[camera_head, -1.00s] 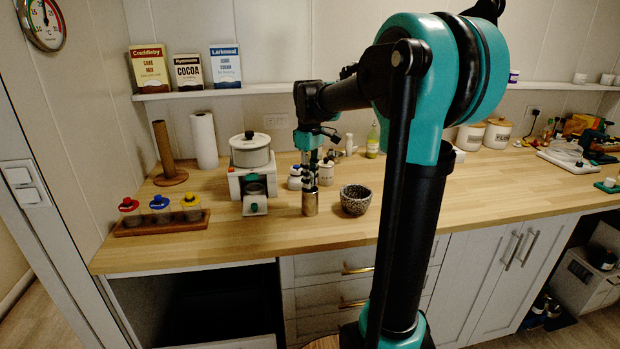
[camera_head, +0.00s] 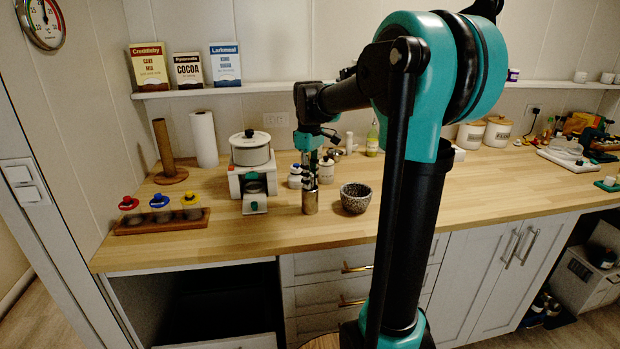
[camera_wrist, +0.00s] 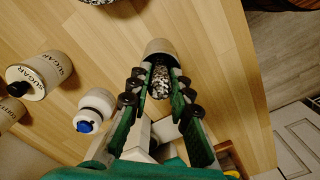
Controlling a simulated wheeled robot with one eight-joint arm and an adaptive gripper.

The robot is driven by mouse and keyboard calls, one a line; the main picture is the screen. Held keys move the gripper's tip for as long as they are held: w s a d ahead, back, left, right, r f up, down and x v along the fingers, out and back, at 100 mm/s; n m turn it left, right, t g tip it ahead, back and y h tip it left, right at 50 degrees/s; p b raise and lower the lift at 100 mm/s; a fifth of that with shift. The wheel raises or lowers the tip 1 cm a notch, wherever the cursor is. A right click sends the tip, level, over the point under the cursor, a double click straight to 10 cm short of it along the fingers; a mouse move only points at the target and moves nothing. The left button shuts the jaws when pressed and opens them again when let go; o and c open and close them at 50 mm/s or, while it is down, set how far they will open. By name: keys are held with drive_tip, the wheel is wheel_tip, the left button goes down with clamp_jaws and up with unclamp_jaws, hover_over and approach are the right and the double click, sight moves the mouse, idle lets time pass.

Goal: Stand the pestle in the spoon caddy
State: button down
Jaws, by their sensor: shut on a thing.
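The spoon caddy (camera_head: 310,203) is a metallic cylinder standing upright near the front of the counter, left of the stone mortar. My gripper (camera_head: 310,182) points down directly above it. In the wrist view my gripper (camera_wrist: 160,84) has its fingers on both sides of the speckled grey pestle (camera_wrist: 160,78) and is shut on it. The pestle lines up with the caddy (camera_wrist: 160,46), and its far end appears to be at or inside the opening. The fingers and caddy wall hide how deep it goes.
The speckled mortar (camera_head: 355,198) stands close to the caddy's right. The wooden rack with coloured lids (camera_head: 161,222) is farther left.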

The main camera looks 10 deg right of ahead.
drive_tip(key=shift+f, duration=0.2)
drive_tip(key=c, duration=1.3)
unclamp_jaws()
drive_tip(key=shift+o, duration=0.5)
drive_tip(key=o, duration=0.4)
drive_tip(key=shift+c, duration=0.2)
drive_tip(key=shift+r, duration=0.1)
drive_tip(key=shift+r, duration=3.4)
